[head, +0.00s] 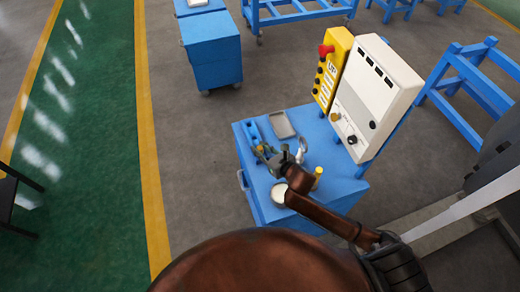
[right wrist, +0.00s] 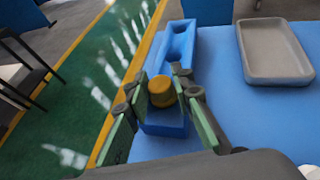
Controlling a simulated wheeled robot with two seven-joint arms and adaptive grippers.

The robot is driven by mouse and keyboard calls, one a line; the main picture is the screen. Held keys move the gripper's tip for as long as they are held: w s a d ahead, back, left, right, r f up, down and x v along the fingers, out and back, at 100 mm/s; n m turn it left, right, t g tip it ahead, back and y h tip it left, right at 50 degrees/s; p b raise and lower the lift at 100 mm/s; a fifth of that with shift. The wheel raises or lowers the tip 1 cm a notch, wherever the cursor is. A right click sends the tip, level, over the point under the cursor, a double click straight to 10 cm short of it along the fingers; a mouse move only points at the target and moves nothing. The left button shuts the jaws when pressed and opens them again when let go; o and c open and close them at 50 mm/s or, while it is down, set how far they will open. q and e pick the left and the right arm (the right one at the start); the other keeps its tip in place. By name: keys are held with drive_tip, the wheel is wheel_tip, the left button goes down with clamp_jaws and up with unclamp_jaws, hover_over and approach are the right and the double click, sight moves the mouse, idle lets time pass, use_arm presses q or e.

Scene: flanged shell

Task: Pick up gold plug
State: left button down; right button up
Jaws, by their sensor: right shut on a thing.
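The gold plug (right wrist: 162,91) is a short round yellow piece between the fingertips of my right gripper (right wrist: 155,92) in the right wrist view. The gripper is shut on it. In the head view my right gripper (head: 269,158) is over the left part of the blue table, and the plug (head: 260,148) shows only as a small yellow spot. The plug is at the near end of a blue holder (right wrist: 178,45). I cannot tell whether it touches the holder. My left gripper is not in view.
A grey tray (head: 282,125) lies on the blue table (head: 328,158) beside the holder. A pale round part (head: 279,194) and a yellow-topped piece (head: 317,175) are nearer. A yellow button box (head: 332,70) and white control panel (head: 374,96) stand at the right.

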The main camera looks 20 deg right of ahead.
drive_tip(key=shift+r, duration=0.65)
drive_tip(key=s+r+p, duration=0.2)
drive_tip(key=s+r, duration=0.3)
drive_tip(key=r, duration=0.3)
drive_tip(key=s+d+r+m+h, duration=0.1)
drive_tip(key=s+m+h, duration=0.1)
drive_tip(key=s, duration=0.4)
drive_tip(key=s+d+r+m+t+h, duration=0.1)
drive_tip(key=s+d+m+h, duration=0.1)
drive_tip(key=s, duration=0.4)
drive_tip(key=shift+d+r+h, duration=0.25)
drive_tip(key=shift+h, duration=0.05)
